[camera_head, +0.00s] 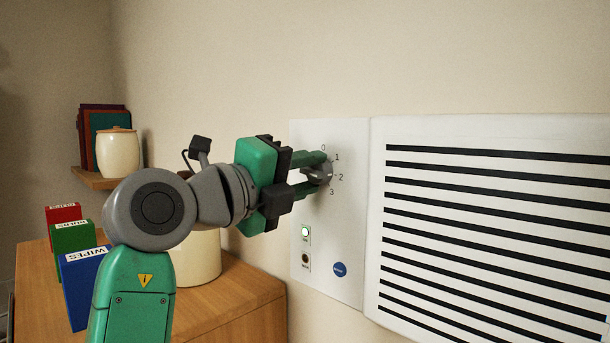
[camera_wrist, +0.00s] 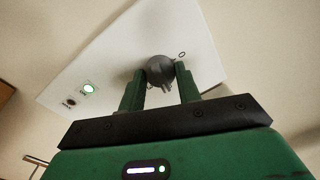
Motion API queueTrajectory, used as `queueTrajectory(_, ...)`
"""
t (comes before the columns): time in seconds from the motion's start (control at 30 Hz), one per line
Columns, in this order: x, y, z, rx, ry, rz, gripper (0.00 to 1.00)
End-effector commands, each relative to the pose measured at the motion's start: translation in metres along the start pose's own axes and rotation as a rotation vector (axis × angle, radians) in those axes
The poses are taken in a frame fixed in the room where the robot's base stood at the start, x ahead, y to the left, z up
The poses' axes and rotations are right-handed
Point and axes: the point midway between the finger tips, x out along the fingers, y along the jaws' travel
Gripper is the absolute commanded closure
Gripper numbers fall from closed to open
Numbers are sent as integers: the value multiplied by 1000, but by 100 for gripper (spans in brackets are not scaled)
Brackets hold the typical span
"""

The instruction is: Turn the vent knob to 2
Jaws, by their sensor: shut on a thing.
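The grey vent knob (camera_head: 320,174) sits on a white wall panel (camera_head: 328,225), with the numbers 0, 1, 2 and 3 running down its right side. Its grip bar lies roughly level, towards the 2 side; its exact pointer mark is too small to tell. My gripper (camera_head: 317,173) reaches in from the left, with one green finger above the knob and one below, shut on it. In the wrist view the knob (camera_wrist: 160,68) shows between the tips of both fingers (camera_wrist: 161,83), and a 0 is visible beside it.
A slatted vent (camera_head: 490,225) fills the wall right of the panel. Boxes (camera_head: 83,285) and a cream container (camera_head: 200,262) stand on the wooden cabinet (camera_head: 240,310).

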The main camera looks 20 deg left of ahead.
Motion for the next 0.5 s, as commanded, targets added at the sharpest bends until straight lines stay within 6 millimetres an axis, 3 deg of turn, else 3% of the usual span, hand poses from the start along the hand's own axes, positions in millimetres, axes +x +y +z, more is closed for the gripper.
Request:
queueTrajectory(0.47, 0, -3, -1, 13, 3, -5, 90)
queueTrajectory(0.5, 0, -3, -1, 13, 3, -5, 61)
